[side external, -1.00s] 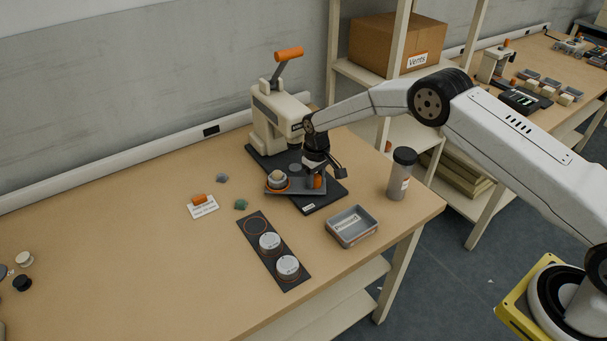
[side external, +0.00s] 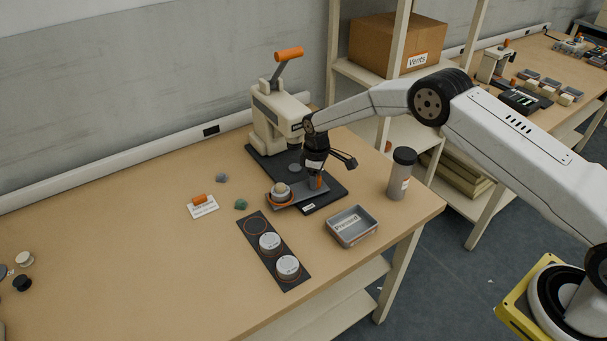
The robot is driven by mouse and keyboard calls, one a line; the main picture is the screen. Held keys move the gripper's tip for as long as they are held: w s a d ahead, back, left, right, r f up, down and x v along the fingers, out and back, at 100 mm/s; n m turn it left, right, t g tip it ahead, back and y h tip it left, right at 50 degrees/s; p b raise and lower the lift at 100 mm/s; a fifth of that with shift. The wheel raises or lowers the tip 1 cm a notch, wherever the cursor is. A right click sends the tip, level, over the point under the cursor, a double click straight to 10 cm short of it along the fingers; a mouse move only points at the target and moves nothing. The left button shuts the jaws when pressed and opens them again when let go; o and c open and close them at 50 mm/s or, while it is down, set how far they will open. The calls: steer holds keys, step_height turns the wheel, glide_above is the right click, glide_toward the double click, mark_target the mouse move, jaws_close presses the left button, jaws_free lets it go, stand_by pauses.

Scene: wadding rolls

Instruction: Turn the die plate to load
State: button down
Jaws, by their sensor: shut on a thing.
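The press (side external: 272,118) stands at the back of the table on a dark base, its lever with the orange grip raised. The grey die plate (side external: 300,193) lies at the front of that base. Its left end carries an orange-ringed seat with a small pale piece (side external: 280,189) in it. An orange knob (side external: 318,183) stands at the plate's right part. My gripper (side external: 316,178) points down at the knob and is shut on it; the fingers partly hide it.
A dark strip (side external: 254,242) with two white-topped discs and one empty ring lies in front. A grey "Pressed" tray (side external: 352,227) and a lidded grey canister (side external: 401,174) stand to the right. A card with an orange piece (side external: 203,206) lies left.

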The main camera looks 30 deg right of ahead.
steer(key=shift+n, duration=0.8)
steer(key=shift+c, duration=1.2)
jaws_free()
steer(key=shift+r, duration=0.15)
steer(key=shift+r, duration=3.75)
steer(key=shift+r, duration=0.1)
